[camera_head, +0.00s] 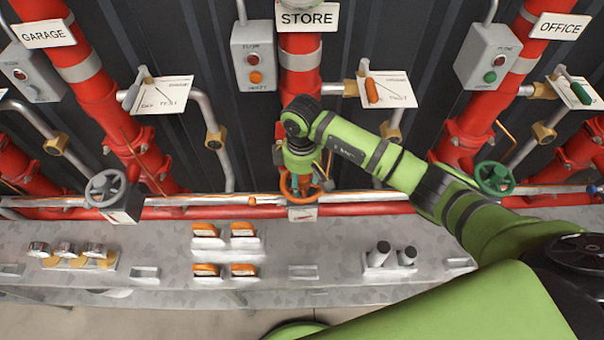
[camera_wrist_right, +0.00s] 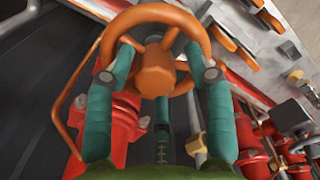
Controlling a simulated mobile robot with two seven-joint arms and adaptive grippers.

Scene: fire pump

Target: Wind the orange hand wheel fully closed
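The orange hand wheel (camera_head: 284,188) is on the red pipe under the STORE sign, mostly hidden by my right gripper (camera_head: 303,176) in the head view. In the right wrist view the wheel's round hub (camera_wrist_right: 155,75) sits between the two teal fingers of my right gripper (camera_wrist_right: 158,50). The fingers are spread, one on each side of the hub, with their tips within the rim (camera_wrist_right: 155,14). A gap shows between each finger and the hub. Whether the tips touch the spokes or rim is unclear. My left gripper is not in view.
A grey hand wheel (camera_head: 106,188) is at left and a green hand wheel (camera_head: 494,178) at right. A grey FLOW box (camera_head: 254,56) hangs left of the STORE pipe. A grey bench (camera_head: 330,245) in front holds several small orange-topped parts and dark cylinders (camera_head: 380,254).

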